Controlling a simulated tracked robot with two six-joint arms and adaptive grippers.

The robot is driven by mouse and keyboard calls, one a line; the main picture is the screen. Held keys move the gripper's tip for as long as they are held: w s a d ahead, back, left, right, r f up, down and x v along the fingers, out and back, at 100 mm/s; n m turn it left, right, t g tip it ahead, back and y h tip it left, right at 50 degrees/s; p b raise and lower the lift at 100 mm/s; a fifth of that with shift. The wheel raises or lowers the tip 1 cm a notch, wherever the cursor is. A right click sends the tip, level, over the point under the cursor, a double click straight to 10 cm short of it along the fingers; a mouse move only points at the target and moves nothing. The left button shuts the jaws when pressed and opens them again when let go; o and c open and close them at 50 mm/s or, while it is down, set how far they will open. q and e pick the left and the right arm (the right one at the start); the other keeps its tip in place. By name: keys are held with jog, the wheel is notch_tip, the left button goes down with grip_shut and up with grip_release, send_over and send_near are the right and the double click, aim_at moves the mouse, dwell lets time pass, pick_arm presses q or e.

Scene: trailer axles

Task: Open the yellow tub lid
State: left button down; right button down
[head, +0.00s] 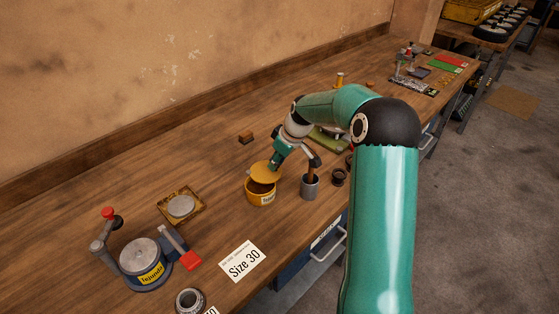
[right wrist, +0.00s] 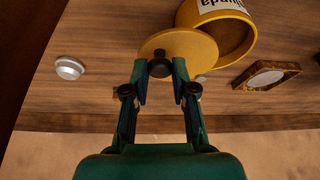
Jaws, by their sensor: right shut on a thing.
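The yellow tub (head: 261,196) stands upright on the wooden bench; it also shows in the right wrist view (right wrist: 240,27). Its round yellow lid (head: 262,172) is shifted to one side, and part of the tub's open inside shows. The lid (right wrist: 190,48) has a dark knob (right wrist: 160,66) in its middle. My right gripper (head: 274,168) is shut on this knob; its two fingers (right wrist: 160,80) sit on either side of it. I cannot tell whether the lid touches the tub's rim. My left gripper is not in view.
A grey can (head: 310,188) with a brush stands close right of the tub, with dark rings (head: 339,177) beyond. Bench behind the tub is mostly clear.

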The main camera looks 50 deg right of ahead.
jog(key=c, duration=0.9)
grip_release()
jog(key=shift+c, duration=0.2)
jog(key=v, duration=1.1)
jog(key=shift+s+r, duration=0.15)
jog(key=shift+r, duration=0.25)
